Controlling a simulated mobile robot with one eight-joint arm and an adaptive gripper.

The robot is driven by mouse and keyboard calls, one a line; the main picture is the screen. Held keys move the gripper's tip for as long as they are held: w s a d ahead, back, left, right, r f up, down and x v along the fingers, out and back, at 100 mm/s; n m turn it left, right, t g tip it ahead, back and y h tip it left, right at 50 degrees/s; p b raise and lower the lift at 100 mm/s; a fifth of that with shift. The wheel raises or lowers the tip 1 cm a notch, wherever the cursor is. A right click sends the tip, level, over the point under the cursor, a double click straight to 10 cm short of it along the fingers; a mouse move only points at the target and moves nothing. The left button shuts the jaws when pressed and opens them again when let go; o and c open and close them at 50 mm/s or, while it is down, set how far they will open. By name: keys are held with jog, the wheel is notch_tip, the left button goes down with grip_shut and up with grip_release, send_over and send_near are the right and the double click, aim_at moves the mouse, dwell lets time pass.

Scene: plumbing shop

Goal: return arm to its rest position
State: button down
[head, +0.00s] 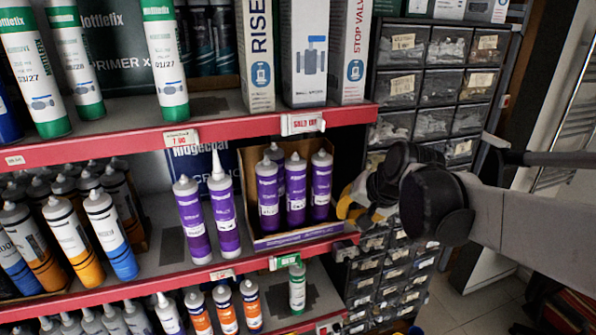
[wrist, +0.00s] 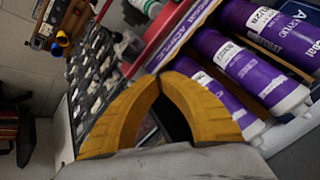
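My gripper (head: 350,205) is at the right of the shelf in the head view, just beside the open box of purple cartridges (head: 300,238). Its yellow fingers also show in the wrist view (wrist: 160,79), where their tips meet with nothing seen between them. My dark wrist and grey arm reach in from the right edge of the head view. In the wrist view the purple cartridges (wrist: 228,58) lie close beyond the right finger. I cannot tell whether that finger touches anything.
Red-edged shelves (head: 110,150) hold several cartridges and boxes at the left. Two purple cartridges (head: 223,215) stand outside the box. A rack of small drawers (head: 430,85) stands behind my gripper. Open floor (head: 455,305) shows at the lower right.

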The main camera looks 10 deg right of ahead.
jog(key=s+f+n+b, duration=0.1)
jog(key=s+f+b, duration=0.5)
jog(key=f+b, duration=0.7)
jog(key=s+f+n+h+b, duration=0.1)
jog(key=s+f+n+b, duration=0.1)
jog(key=s+f+b, duration=0.5)
jog(key=s+f+n+h+b, duration=0.1)
jog(key=s+f+b, duration=0.6)
jog(key=f+b, duration=1.3)
notch_tip(320, 180, down, 5)
jog(key=shift+s+f+n, duration=0.1)
jog(key=shift+s+n, duration=0.1)
jog(key=shift+n, duration=0.4)
jog(key=shift+d, duration=0.1)
